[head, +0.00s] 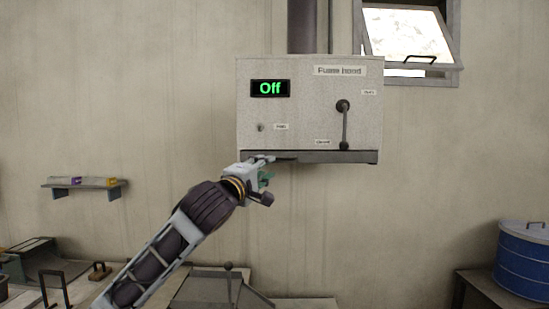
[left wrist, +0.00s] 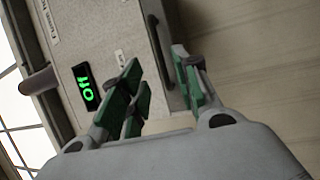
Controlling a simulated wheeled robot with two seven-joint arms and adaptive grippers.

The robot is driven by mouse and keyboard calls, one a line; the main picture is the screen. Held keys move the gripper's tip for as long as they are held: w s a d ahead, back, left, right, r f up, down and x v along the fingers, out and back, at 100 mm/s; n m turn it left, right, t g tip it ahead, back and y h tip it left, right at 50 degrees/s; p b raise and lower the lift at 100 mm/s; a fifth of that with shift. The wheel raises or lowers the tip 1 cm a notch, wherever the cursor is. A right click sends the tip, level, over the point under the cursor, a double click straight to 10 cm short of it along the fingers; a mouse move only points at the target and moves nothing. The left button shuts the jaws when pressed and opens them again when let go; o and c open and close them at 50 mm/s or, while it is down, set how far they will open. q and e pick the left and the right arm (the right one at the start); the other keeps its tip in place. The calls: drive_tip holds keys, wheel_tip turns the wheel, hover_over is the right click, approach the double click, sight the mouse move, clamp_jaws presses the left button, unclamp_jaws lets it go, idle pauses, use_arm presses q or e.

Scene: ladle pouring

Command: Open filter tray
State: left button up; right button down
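The filter tray (head: 340,157) is the dark flat strip along the bottom of the grey fume hood box (head: 300,100), and it looks shut. My left gripper (head: 265,177) is at the box's lower left corner, at the level of the tray. In the left wrist view, my left gripper (left wrist: 162,92) has its green-padded fingers spread apart. A dark bar (left wrist: 159,48) at the box's lower edge lies just beyond the fingertips, between their lines. I cannot tell whether a finger touches it. My right gripper is in neither view.
The fume hood's display (head: 270,88) reads "Off", and a lever (head: 344,125) hangs down on its front. A window (head: 409,38) is at upper right, a wall shelf (head: 84,186) at left, and a blue drum (head: 523,262) at lower right. The wall below the box is clear.

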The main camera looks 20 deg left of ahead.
use_arm(q)
drive_tip(key=p+x, duration=0.3)
drive_tip(key=x, duration=0.5)
drive_tip(key=shift+c, duration=0.5)
clamp_jaws()
